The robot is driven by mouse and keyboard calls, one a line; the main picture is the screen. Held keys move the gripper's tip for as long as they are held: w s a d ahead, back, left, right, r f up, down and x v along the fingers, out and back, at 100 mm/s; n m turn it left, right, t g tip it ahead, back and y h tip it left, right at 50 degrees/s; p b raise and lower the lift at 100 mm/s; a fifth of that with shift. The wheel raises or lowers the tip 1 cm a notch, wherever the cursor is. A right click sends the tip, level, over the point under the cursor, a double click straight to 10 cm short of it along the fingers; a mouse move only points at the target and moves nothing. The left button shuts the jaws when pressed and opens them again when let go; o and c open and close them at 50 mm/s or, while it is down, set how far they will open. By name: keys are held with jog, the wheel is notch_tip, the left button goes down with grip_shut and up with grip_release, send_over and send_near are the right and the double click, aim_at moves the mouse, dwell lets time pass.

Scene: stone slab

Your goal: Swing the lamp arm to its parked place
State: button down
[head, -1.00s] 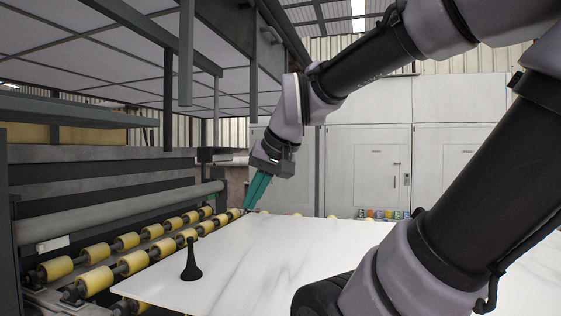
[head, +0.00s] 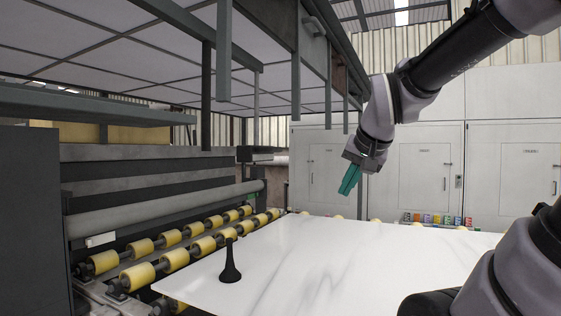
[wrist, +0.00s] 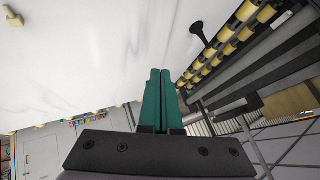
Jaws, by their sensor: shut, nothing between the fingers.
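A black upright post with a flared foot (head: 231,264) stands on the near left part of the white slab (head: 330,262). It also shows as a dark shape at the top of the wrist view (wrist: 204,33). I cannot tell whether it belongs to the lamp, and no clear lamp arm shows. My gripper (head: 347,190), with green fingers, is raised over the far part of the slab, right of the post and apart from it. In the wrist view its fingers (wrist: 158,74) lie together with nothing between them.
Yellow rollers (head: 170,247) on a conveyor line the slab's left side. A frame with hanging bars (head: 224,60) is overhead at the left. White cabinets (head: 425,175) stand behind. A small beige piece (wrist: 12,17) shows at the wrist view's corner. The slab's middle is clear.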

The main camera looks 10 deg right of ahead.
jog(key=w+a+r+m+t+y, duration=0.1)
jog(key=w+m+t, duration=0.3)
jog(key=w, duration=1.3)
jog(key=w+a+r+m+t+y, duration=0.1)
jog(key=w+m+t, duration=0.4)
jog(key=w, duration=1.1)
jog(key=shift+w+a+r+y, duration=0.4)
jog(key=shift+r+y, duration=0.2)
jog(key=shift+r, duration=0.6)
jog(key=a+x, duration=0.2)
jog(key=x, duration=1)
jog(key=shift+a, duration=0.5)
jog(key=shift+w+a+r, duration=0.1)
